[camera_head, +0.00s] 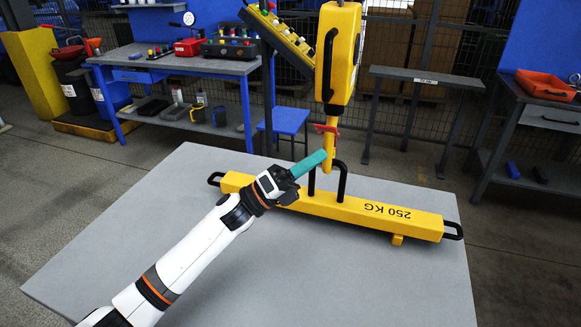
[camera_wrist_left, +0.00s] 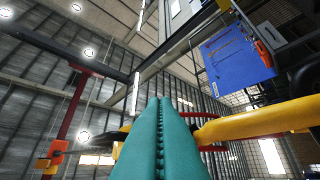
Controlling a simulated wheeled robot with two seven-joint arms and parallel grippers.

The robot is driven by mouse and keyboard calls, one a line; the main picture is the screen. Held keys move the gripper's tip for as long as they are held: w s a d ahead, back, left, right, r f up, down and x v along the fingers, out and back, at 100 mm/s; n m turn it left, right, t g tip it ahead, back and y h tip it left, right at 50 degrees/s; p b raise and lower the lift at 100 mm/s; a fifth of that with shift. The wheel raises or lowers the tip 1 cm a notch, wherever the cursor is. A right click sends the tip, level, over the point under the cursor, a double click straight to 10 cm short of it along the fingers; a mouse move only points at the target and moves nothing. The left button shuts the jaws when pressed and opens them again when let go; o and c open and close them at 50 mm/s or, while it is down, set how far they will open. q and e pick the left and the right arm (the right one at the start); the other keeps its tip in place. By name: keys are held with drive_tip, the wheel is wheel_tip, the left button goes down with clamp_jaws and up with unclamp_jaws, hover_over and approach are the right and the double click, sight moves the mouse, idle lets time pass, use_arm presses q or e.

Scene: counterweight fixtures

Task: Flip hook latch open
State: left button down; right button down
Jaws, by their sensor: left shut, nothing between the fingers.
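The yellow hook (camera_head: 329,152) hangs from a yellow hoist body (camera_head: 338,55) above the grey table. A red latch (camera_head: 326,128) sits on the upper part of the hook. My left gripper (camera_head: 322,157) has teal fingers, shut and empty, with the tips close beside the left of the hook, below the latch. I cannot tell if they touch. In the left wrist view the shut fingers (camera_wrist_left: 160,140) point up, the yellow hook (camera_wrist_left: 258,122) is to their right and red latch parts (camera_wrist_left: 212,148) show behind the fingers. My right gripper is not in view.
A yellow counterweight beam (camera_head: 345,208) marked 250 KG lies on the grey table (camera_head: 330,285), with a black lifting loop (camera_head: 343,180) under the hook. A button console (camera_head: 280,32) stands left of the hoist. The table's front is clear right of my arm.

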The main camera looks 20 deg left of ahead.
sight(317, 125)
use_arm(q)
drive_tip(key=shift+w+a+r+p, duration=0.15)
drive_tip(key=shift+w+r+p, duration=0.3)
drive_tip(key=shift+w+r, duration=0.75)
drive_tip(key=r+n+y+p, duration=0.1)
drive_tip(key=n+p, duration=0.1)
drive_tip(key=p, duration=0.2)
drive_tip(key=w+r+n+y+p, duration=0.1)
drive_tip(key=r+n+y+p, duration=0.1)
drive_tip(key=p, duration=0.2)
drive_tip(key=shift+r+n+t+y+p, duration=0.3)
drive_tip(key=shift+n+t+p, duration=0.1)
drive_tip(key=shift+w+n+y+p, duration=0.2)
drive_tip(key=shift+n+y+p, duration=0.1)
drive_tip(key=shift+n+p, duration=0.1)
drive_tip(key=shift+w+r, duration=0.15)
drive_tip(key=shift+w, duration=0.15)
